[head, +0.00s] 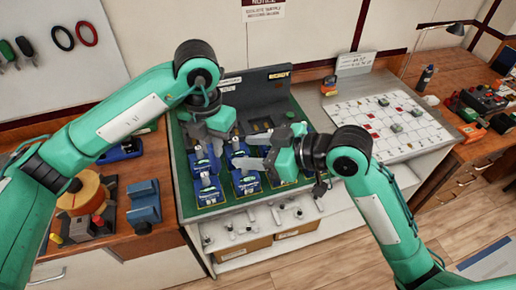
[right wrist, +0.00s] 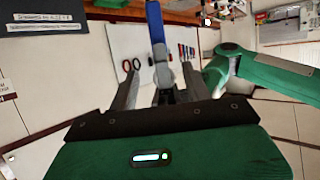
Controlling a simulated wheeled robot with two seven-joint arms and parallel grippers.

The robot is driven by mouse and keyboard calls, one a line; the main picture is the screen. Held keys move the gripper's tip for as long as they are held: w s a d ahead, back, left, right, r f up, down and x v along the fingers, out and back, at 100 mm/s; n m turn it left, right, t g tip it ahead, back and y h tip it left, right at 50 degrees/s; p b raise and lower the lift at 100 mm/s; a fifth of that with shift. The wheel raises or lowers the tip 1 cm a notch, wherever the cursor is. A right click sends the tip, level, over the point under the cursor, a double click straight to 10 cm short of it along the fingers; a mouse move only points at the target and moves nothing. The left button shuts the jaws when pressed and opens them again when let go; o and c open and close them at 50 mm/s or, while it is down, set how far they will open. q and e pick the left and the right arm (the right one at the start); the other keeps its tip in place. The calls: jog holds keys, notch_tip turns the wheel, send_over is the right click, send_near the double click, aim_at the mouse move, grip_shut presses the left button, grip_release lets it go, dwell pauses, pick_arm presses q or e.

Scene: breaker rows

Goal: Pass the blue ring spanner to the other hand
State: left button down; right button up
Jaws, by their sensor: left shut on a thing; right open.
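My left gripper (head: 214,142) is shut, above the left part of the green board. The blue ring spanner is hard to pick out among the blue parts in the head view. In the right wrist view a long blue bar (right wrist: 156,22), which looks like the spanner, comes down from the top edge towards the space between my right fingers. A grey part at its lower end may be a ring or my left gripper's tip. My right gripper (head: 249,150) is open, pointing left at my left gripper; its spread fingers also show in the wrist view (right wrist: 158,88).
Several blue-labelled blocks (head: 245,183) stand on the green board (head: 211,211) below the grippers. A dark panel (head: 262,88) rises behind. A white grid sheet (head: 385,122) lies at right. An orange round part (head: 82,190) and a blue block (head: 144,203) are at left.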

aim_at(212, 151)
jog(key=x, duration=1)
jog(key=shift+w+a+f, duration=0.1)
jog(key=shift+a+f, duration=0.1)
jog(key=shift+a, duration=0.15)
jog(key=c, duration=1)
pick_arm(q)
jog(key=c, duration=1.3)
grip_release()
pick_arm(e)
grip_shut()
